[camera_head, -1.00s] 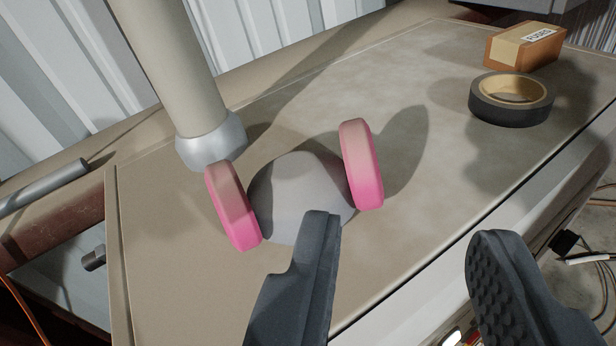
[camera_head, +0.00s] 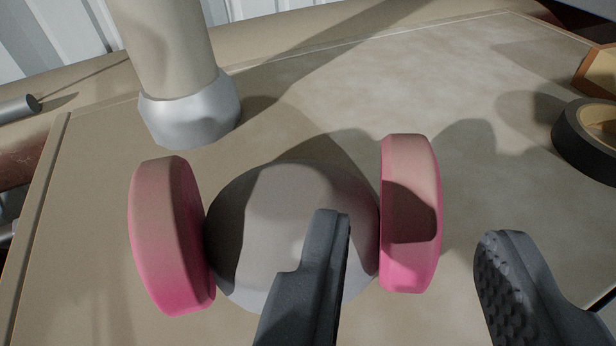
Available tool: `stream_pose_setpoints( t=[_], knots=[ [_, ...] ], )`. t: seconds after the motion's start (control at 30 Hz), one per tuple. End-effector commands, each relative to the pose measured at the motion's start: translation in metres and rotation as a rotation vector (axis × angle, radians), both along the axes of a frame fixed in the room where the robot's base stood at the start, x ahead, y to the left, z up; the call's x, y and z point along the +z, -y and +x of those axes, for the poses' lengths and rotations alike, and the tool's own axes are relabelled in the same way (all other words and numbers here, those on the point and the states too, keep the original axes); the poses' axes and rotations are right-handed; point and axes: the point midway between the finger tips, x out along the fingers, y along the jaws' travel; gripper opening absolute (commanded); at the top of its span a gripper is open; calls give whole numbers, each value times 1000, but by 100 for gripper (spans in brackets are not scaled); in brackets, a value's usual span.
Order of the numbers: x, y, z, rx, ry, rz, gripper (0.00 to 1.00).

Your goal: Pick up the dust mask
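The dust mask (camera_head: 290,215) is a grey dome with a pink disc filter on each side, the left one (camera_head: 170,235) and the right one (camera_head: 412,160). It lies on the beige panel (camera_head: 90,190) in the middle of the view. My gripper (camera_head: 412,225) is open and empty. Its left finger hangs in front of the grey dome and hides part of it. Its right finger is to the right of the right pink disc, with a gap between them. The right disc shows between the two fingers. I cannot tell how far above the mask the fingertips are.
A beige post with a silver collar (camera_head: 190,112) stands behind the mask on the left. A black tape roll (camera_head: 578,140) lies at the right edge, with an orange box (camera_head: 598,70) behind it.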

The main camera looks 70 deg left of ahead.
Motion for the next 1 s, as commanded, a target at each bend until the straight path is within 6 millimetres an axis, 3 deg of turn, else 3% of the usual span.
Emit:
stream_pose_setpoints(
  t=[0.7,0.97,1.0],
  knots=[
    [-22,-46,38,0,-4,2,34],
    [-25,-48,39,-1,-2,2,34],
    [-25,-48,39,-1,-2,2,23]
  ],
)
